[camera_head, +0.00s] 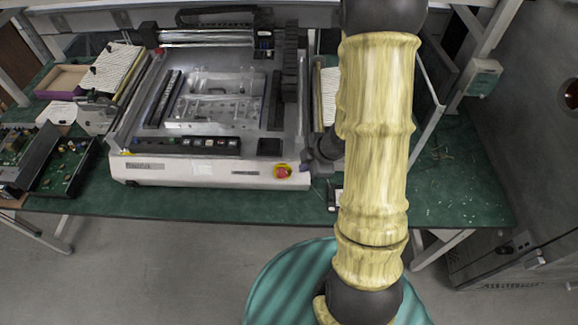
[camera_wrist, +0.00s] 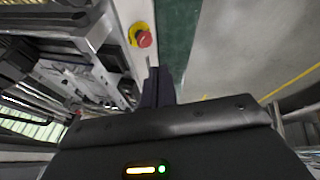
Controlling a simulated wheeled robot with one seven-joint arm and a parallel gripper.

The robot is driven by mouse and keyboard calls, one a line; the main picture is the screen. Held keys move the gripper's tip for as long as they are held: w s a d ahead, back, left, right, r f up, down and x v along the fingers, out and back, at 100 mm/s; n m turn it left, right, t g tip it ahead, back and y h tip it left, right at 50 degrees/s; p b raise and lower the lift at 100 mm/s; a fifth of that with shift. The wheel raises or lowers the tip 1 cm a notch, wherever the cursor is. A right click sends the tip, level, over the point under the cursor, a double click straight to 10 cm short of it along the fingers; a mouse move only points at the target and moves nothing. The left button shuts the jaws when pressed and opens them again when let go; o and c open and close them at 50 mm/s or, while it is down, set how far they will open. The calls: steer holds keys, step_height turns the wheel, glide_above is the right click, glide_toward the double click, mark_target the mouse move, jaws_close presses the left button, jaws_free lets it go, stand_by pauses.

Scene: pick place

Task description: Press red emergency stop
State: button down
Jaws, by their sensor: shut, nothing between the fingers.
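The red emergency stop (camera_head: 282,172) sits on a yellow base at the right end of the machine's white front panel. It also shows in the wrist view (camera_wrist: 144,39), above the tips of my fingers. My gripper (camera_wrist: 158,72) is shut and empty, with its dark fingers side by side. In the wrist view the fingertips appear just below the button, with a visible gap between them. In the head view my arm stands to the right of the button, and the gripper is hard to make out there.
The machine (camera_head: 215,110) stands on a green table (camera_head: 455,190). Circuit boards (camera_head: 65,165) and a shallow box (camera_head: 62,82) lie at the left. A metal frame post (camera_head: 490,50) rises at the right.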

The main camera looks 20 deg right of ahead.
steer(key=shift+f, duration=0.1)
steer(key=b, duration=0.1)
glide_toward(284, 177)
step_height(284, 177, down, 2)
steer(key=s+a, duration=0.1)
steer(key=a, duration=0.1)
steer(key=shift+w+d+f+p, duration=0.2)
steer(key=shift+w+f+p, duration=0.75)
steer(key=shift+w+f, duration=0.55)
steer(key=shift+f, duration=0.1)
